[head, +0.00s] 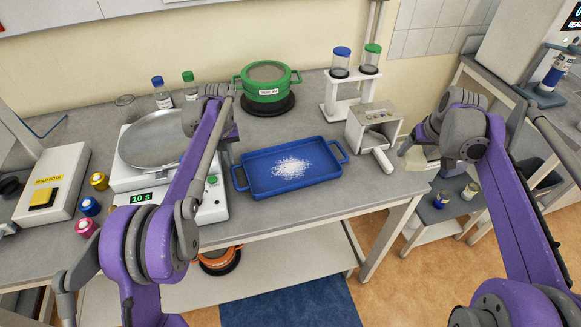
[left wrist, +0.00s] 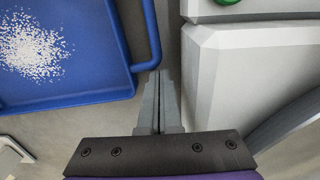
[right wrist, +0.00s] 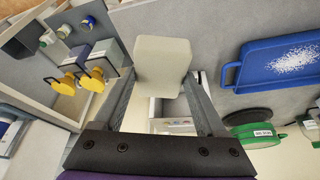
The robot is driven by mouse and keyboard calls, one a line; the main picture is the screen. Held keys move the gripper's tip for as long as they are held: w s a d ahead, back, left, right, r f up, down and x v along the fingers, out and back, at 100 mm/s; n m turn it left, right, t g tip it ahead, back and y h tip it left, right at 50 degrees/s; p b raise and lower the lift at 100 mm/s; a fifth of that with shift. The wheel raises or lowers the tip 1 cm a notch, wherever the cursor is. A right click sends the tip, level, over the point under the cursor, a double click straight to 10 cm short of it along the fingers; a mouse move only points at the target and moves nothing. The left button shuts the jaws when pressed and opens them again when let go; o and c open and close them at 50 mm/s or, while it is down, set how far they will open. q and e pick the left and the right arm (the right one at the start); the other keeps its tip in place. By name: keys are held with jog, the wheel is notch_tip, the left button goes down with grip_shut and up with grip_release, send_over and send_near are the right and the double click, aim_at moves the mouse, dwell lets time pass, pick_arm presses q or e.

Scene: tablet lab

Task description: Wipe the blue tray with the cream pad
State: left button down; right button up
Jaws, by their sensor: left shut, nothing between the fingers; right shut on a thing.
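The blue tray (head: 262,187) lies on the bench, with a patch of white powder (head: 291,167) on its middle. The left wrist view shows part of the tray (left wrist: 103,82) and its powder (left wrist: 30,48). My right gripper (right wrist: 160,82) is shut on the cream pad (right wrist: 163,58) and holds it to the right of the tray, apart from it. The pad (head: 418,158) is partly visible in the head view. My left gripper (left wrist: 158,82) is shut and empty, beside the tray's handle; its fingertips are mostly hidden in the head view.
A scale (head: 210,207) with a round pan stands left of the tray. A grey metal box (head: 373,127) with a scoop stands to its right. A green sieve (head: 267,82) and a stand with two jars (head: 349,98) are behind. A lower side table (head: 425,212) stands at right.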

pick_arm(q)
jog(key=shift+f, duration=0.7)
pick_arm(e)
jog(key=shift+s+f, duration=0.1)
jog(key=shift+f, duration=0.4)
pick_arm(q)
jog(key=shift+r, duration=0.1)
pick_arm(e)
jog(key=shift+r, duration=0.1)
